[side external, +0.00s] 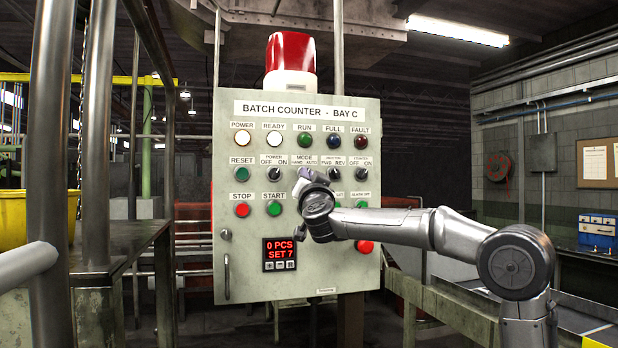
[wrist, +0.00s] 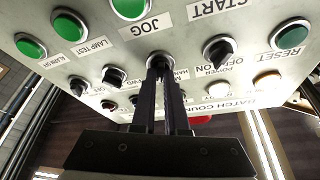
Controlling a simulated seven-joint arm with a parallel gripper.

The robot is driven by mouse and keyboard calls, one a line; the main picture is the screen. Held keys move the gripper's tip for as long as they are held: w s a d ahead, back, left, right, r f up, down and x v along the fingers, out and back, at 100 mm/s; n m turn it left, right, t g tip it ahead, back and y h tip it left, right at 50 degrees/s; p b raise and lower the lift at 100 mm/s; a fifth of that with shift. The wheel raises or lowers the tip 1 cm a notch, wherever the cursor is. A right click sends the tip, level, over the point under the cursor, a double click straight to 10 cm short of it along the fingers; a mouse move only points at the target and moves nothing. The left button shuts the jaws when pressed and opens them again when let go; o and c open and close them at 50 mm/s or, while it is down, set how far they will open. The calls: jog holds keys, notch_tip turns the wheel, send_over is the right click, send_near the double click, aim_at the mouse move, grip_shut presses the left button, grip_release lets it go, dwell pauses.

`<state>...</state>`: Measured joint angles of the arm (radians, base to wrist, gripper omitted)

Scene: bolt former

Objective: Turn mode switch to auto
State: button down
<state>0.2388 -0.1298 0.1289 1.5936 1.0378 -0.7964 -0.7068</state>
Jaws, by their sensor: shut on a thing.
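The mode switch (wrist: 158,61) is a black rotary knob on the grey control panel (side external: 250,319). In the wrist view, which shows the panel upside down, my gripper (wrist: 161,74) has its two dark fingers on either side of this knob and is shut on it. In the side view my gripper (side external: 309,180) reaches in from the right and covers the knob. The mode label (side external: 305,162), with its hand and auto marks, shows just above it. The fingers hide much of the knob, so I cannot tell which mark it points to.
The power switch (side external: 275,173) sits to the left of the mode switch; the direction switch (side external: 333,174) and another black knob (side external: 361,173) sit to the right. Green start (side external: 274,208) and red stop (side external: 242,210) buttons lie below left. A display (side external: 279,254) reads 0 PCS, SET 7.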

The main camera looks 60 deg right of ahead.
jog(key=shift+m+g, duration=0.4)
jog(key=shift+m, duration=0.5)
jog(key=c, duration=0.9)
grip_release()
jog(key=shift+c, duration=0.2)
jog(key=v, duration=1.3)
jog(key=shift+s+a+f, duration=0.15)
jog(key=shift+a+f, duration=0.15)
